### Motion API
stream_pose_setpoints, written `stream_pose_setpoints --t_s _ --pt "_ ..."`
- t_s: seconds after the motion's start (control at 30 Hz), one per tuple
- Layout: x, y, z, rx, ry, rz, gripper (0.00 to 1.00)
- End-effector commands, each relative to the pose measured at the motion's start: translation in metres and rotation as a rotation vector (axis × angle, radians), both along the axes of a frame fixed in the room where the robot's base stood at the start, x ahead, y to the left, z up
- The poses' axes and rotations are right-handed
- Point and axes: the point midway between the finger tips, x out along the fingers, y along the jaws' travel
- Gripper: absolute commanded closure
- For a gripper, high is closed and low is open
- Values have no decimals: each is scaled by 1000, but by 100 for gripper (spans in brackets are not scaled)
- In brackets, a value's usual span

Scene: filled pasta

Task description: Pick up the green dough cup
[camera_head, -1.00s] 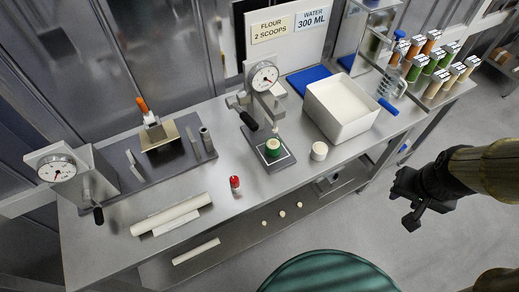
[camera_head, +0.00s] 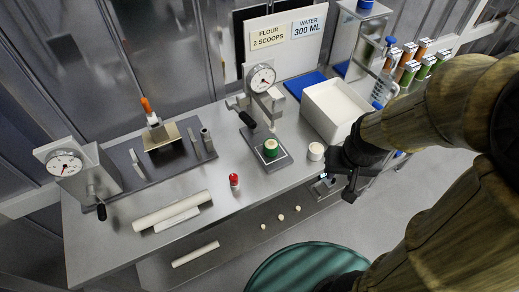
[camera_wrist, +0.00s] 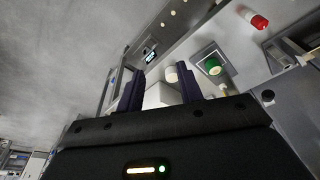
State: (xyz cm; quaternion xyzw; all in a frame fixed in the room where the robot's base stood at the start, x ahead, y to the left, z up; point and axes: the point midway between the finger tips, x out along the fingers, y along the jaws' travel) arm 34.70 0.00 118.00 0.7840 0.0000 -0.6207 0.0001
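The green dough cup (camera_head: 270,147), green with a pale top, stands upright on the square plate of the dial press (camera_head: 262,80). It also shows in the wrist view (camera_wrist: 211,66), right of my fingers. My gripper (camera_head: 337,187) is at the front edge of the table, to the right of and nearer than the cup, apart from it. In the wrist view the two dark fingers of my gripper (camera_wrist: 161,80) are spread with nothing held between them.
A plain white cup (camera_head: 315,151) stands between the green cup and my gripper. A white bin (camera_head: 325,123) stands behind it. A green round stool (camera_head: 270,279) stands in front.

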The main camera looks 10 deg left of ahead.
Motion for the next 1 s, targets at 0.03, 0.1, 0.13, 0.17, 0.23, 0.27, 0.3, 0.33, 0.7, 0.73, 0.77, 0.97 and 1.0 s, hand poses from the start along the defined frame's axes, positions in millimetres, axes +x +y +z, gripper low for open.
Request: stream_pose_setpoints --t_s 0.03,0.1,0.13,0.17,0.23,0.27,0.3,0.33,0.7,0.73,0.77,0.97,1.0 --pt "0 0 0 0 0 0 64" --pt "0 0 0 0 0 0 64" --pt "0 0 0 0 0 0 64" --pt "0 0 0 0 0 0 64" --pt "0 0 0 0 0 0 64" --pt "0 0 0 0 0 0 64" --pt "0 0 0 0 0 0 64" --pt "0 0 0 0 0 0 58" --pt "23 3 -61 73 9 -229 21" --pt "26 4 -71 91 10 -270 21" --pt "29 6 -81 113 12 -312 21" --pt "47 23 -144 305 30 -609 21" --pt "50 28 -155 353 36 -674 21"
